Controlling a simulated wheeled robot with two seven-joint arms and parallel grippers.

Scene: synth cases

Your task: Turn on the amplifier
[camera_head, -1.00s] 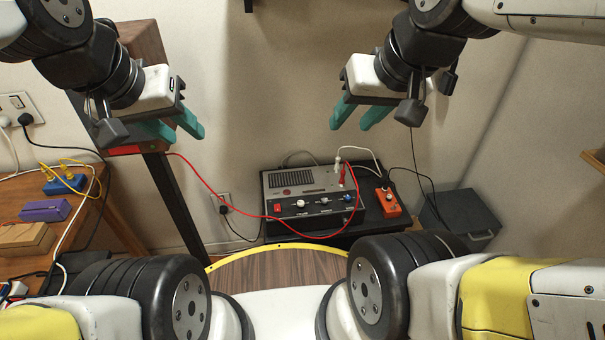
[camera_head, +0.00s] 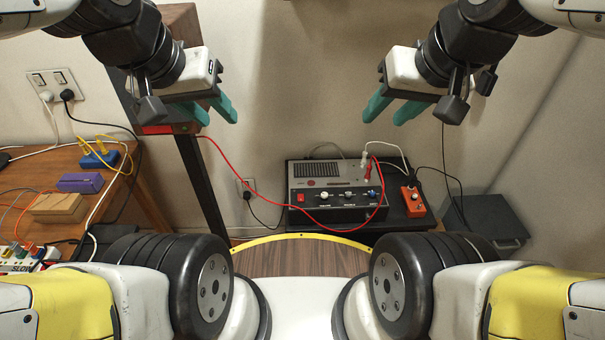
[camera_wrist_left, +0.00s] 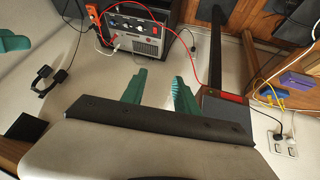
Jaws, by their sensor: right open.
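The amplifier (camera_head: 333,171) is a grey and black box on a low black stand (camera_head: 400,226) against the back wall. Its front has a red switch (camera_head: 300,198) at the left and several knobs. I cannot tell the switch's position. The amplifier also shows upside down at the top of the left wrist view (camera_wrist_left: 146,38). My left gripper (camera_head: 210,110) is open and empty, up and left of the amplifier. Its teal fingers stand apart in the left wrist view (camera_wrist_left: 158,92). My right gripper (camera_head: 392,110) is open and empty, above and right of the amplifier. Neither touches it.
A red cable (camera_head: 240,185) loops before the amplifier. An orange box (camera_head: 412,200) sits to its right, a dark box (camera_head: 487,222) beyond. A dark post (camera_head: 203,190) stands below my left gripper. A wooden table (camera_head: 130,187) with several blocks and cables is at left.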

